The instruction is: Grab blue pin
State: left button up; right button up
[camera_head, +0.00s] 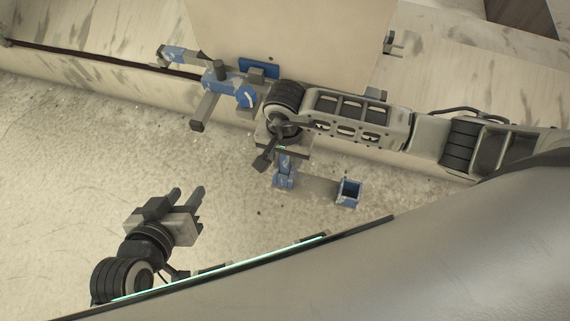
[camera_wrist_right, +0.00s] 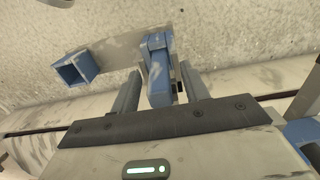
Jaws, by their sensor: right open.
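The blue pin (camera_head: 285,173) stands at the left end of a flat grey plate (camera_head: 316,186), and its upper part is hidden under my right gripper in the head view. In the right wrist view the blue pin (camera_wrist_right: 158,72) shows between the two fingers of my right gripper (camera_wrist_right: 162,88), with a gap on each side. My right gripper (camera_head: 284,153) is open and reaches down over the pin. I cannot tell how deep the pin sits between the fingers. My left gripper (camera_head: 188,192) is open and empty, apart from the pin, at the lower left.
A square blue open holder (camera_head: 348,192) stands at the plate's right end; it also shows in the right wrist view (camera_wrist_right: 74,69). A blue and grey armed fixture (camera_head: 222,84) lies to the upper left, beside a beige panel (camera_head: 290,40). The speckled surface at left is clear.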

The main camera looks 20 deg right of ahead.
grip_shut()
